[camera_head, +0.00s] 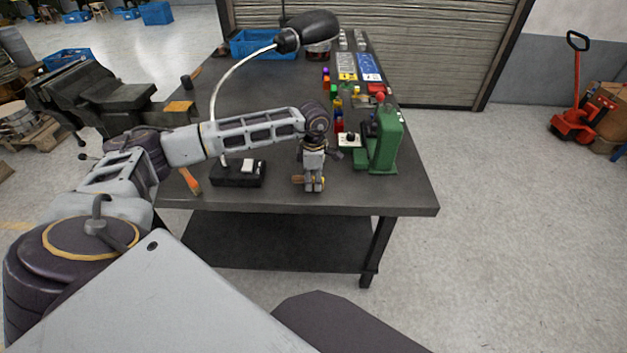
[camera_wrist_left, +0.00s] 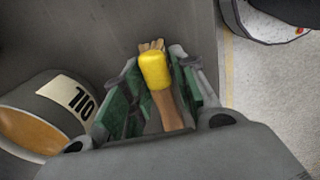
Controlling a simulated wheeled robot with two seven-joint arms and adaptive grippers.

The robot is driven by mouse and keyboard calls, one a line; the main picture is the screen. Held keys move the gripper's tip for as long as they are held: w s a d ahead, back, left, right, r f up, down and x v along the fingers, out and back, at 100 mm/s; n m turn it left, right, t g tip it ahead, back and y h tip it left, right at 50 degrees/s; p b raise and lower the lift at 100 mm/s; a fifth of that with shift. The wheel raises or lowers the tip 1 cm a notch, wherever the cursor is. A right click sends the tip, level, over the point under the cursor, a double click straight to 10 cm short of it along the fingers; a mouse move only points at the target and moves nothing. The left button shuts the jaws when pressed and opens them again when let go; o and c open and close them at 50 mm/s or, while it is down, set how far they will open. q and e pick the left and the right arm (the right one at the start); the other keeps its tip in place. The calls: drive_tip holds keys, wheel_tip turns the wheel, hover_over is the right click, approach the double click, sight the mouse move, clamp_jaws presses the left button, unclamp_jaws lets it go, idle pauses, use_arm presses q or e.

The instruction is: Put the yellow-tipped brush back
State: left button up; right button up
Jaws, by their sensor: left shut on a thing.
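My left gripper (camera_head: 314,184) points down over the table's front edge area in the head view. In the left wrist view its two green-padded fingers (camera_wrist_left: 158,78) are shut on the yellow-tipped brush (camera_wrist_left: 156,70). The brush has a yellow end and a brown wooden handle running back between the fingers. A round container labelled OIL (camera_wrist_left: 48,112), with amber contents, is left of the fingers in that view, apart from the brush. In the head view the brush cannot be told clearly from the gripper. My right gripper is out of view.
The dark table (camera_head: 400,198) carries a green machine (camera_head: 385,140) and a small white box (camera_head: 349,139) right of my gripper. A lamp base (camera_head: 238,175) and an orange-handled tool (camera_head: 190,181) lie left. A vise (camera_head: 100,95) stands further left. The front right corner is clear.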

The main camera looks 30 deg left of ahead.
use_arm(q)
drive_tip(key=shift+f, duration=0.1)
drive_tip(key=o, duration=1)
wheel_tip(320, 180, up, 12)
drive_tip(key=shift+r, duration=0.15)
idle(0.4)
idle(0.7)
